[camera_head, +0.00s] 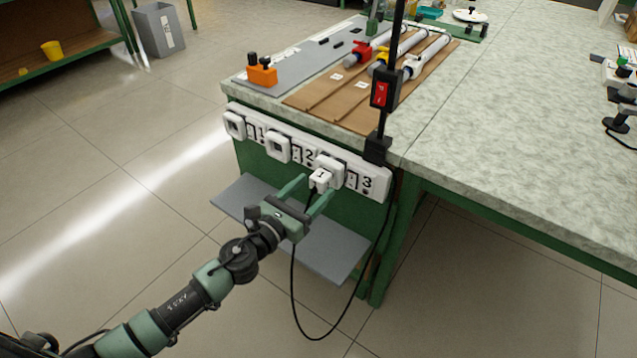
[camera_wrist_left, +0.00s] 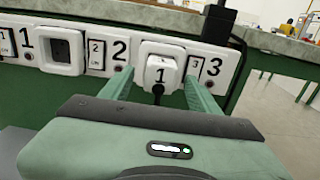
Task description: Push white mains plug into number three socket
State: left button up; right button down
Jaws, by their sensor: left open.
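The white mains plug (camera_head: 320,178), marked 1, is at the socket left of the number 3 on the white socket strip (camera_head: 356,181). It also shows in the left wrist view (camera_wrist_left: 161,72), covering most of the number three socket (camera_wrist_left: 164,48). I cannot tell whether it is fully seated. Its black cable hangs down from it. My left gripper (camera_head: 317,187) is open, with one finger on each side of the plug. In the left wrist view the fingers (camera_wrist_left: 160,88) show gaps beside the plug. My right gripper is not in view.
Sockets one (camera_head: 235,124) and two (camera_head: 277,148) are empty. A grey shelf (camera_head: 235,204) juts out below the strip. The cable loops below the bench to a black post with a red switch (camera_head: 381,94). Rods lie on a brown board (camera_head: 318,97) above.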

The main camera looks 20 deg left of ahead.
pick_arm(q)
jog(key=v, duration=0.4)
jog(key=shift+s+a, duration=0.1)
jog(key=shift+s, duration=0.2)
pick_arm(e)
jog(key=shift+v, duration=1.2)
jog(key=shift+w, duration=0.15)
